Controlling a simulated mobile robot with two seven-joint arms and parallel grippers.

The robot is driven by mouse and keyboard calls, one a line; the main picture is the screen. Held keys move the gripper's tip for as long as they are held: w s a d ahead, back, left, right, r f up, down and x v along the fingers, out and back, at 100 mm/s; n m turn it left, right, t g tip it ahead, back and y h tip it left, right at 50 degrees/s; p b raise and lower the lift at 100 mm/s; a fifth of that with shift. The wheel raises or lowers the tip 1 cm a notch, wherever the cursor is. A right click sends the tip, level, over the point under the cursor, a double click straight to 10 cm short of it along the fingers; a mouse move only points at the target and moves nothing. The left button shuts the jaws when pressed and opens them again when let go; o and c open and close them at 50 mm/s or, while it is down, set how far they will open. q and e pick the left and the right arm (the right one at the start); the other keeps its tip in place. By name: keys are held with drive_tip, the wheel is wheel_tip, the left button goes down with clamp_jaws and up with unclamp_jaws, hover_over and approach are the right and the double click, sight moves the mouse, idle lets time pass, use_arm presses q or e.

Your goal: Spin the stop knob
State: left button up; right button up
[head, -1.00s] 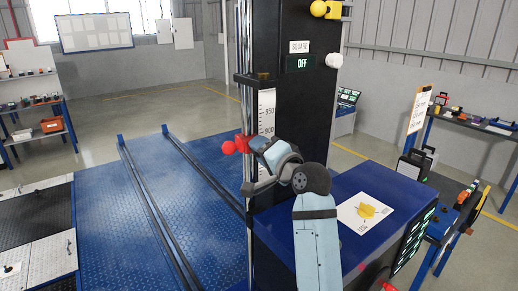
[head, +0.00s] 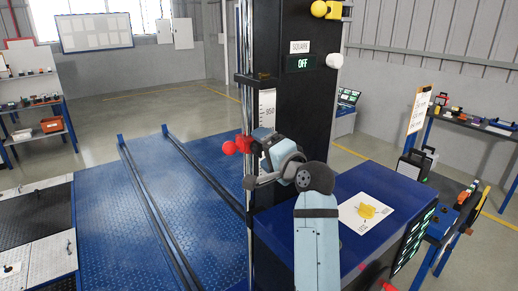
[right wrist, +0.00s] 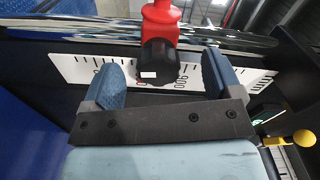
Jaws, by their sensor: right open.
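A red lobed knob (head: 236,145) stands on the slider at the vertical scale on the dark column. In the right wrist view a red part (right wrist: 160,14) ends in a black round knob (right wrist: 158,62) with a small white mark. Which piece is the stop knob is not labelled. My right gripper (right wrist: 164,80) is open, with one blue finger on each side of the black knob and a gap at both sides. In the head view my right gripper (head: 258,150) is beside the red parts and partly hides them. My left gripper is not in view.
The white scale (head: 267,105) runs along the column behind the gripper.

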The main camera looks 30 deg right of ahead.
sight(261, 152)
drive_tip(key=shift+s+a+f, duration=0.15)
drive_tip(key=shift+s, duration=0.4)
drive_tip(key=shift+s+a+f, duration=0.1)
drive_tip(key=shift+s, duration=0.4)
drive_tip(key=shift+s+d, duration=0.1)
drive_tip(key=shift+s, duration=1.75)
drive_tip(key=w, duration=0.6)
drive_tip(key=shift+w+a, duration=0.1)
drive_tip(key=shift+a, duration=0.15)
drive_tip(key=shift+r+n, duration=0.1)
drive_tip(key=shift+n, duration=0.2)
